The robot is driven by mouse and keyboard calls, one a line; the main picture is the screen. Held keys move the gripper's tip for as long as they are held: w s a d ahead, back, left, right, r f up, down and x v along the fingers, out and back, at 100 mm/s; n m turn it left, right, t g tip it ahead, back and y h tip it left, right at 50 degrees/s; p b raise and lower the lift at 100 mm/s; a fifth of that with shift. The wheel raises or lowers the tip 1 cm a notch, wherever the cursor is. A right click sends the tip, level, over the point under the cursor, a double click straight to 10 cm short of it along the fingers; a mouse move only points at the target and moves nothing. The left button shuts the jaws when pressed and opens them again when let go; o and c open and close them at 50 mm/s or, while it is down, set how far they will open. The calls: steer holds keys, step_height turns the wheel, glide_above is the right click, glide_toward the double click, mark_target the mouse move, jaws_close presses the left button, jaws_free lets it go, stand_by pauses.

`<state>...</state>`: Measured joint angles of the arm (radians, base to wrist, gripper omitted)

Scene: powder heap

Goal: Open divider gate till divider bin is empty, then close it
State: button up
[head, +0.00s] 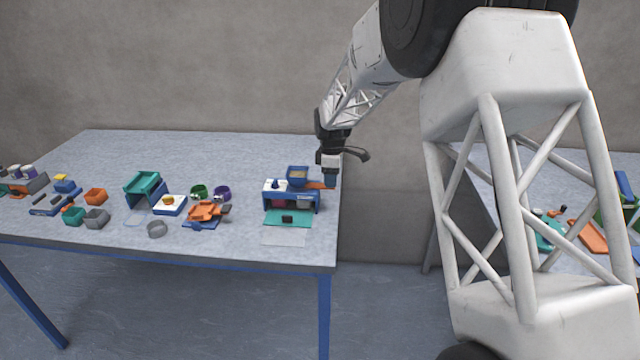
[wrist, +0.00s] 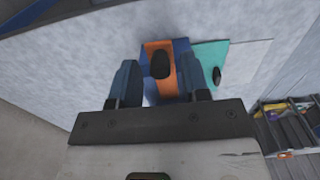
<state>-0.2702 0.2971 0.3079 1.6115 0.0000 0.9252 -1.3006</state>
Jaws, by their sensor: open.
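The divider stand (head: 268,198) is a blue frame with a white top panel near the table's right edge. On it sits a small blue bin (head: 290,182) with tan material inside. An orange gate piece (head: 314,184) sticks out to the right of the bin, towards my gripper (head: 331,180). In the wrist view the orange piece (wrist: 157,46) carries a black knob (wrist: 160,65). The knob appears between the spread fingers of my gripper (wrist: 158,70), with gaps on both sides. Whether a finger touches it cannot be told. The bin's inside is hidden in the wrist view.
A teal tray (head: 284,218) with a dark block lies before the stand, with a clear plate (head: 285,238) in front. The table's right edge is close.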

steer(key=shift+r, duration=3.6)
steer(key=shift+s+d+r, duration=0.15)
steer(key=shift+s, duration=0.05)
steer(key=s+d+r+m, duration=0.3)
steer(key=s+d+r, duration=0.15)
steer(key=s, duration=0.35)
steer(key=s+d+r+m+t, duration=0.1)
steer(key=s+d+r+m, duration=0.25)
steer(key=s+d, duration=0.4)
steer(key=s+d+r+m, duration=0.3)
steer(key=s+r, duration=0.1)
steer(key=s, duration=0.6)
steer(key=s+d+f+m, duration=0.1)
steer(key=s+d+m, duration=0.1)
steer(key=s, duration=0.7)
steer(key=s+d+f+m+t, duration=0.1)
steer(key=s+d+m, duration=0.2)
steer(key=s, duration=0.6)
steer(key=s+d+f+m, duration=0.2)
steer(key=s+d+m, duration=0.1)
steer(key=s, duration=0.6)
steer(key=shift+s+m+t, duration=0.2)
steer(key=shift+m+t, duration=0.1)
steer(key=shift+m, duration=0.05)
steer(key=shift+o, duration=0.2)
steer(key=shift+r, duration=0.1)
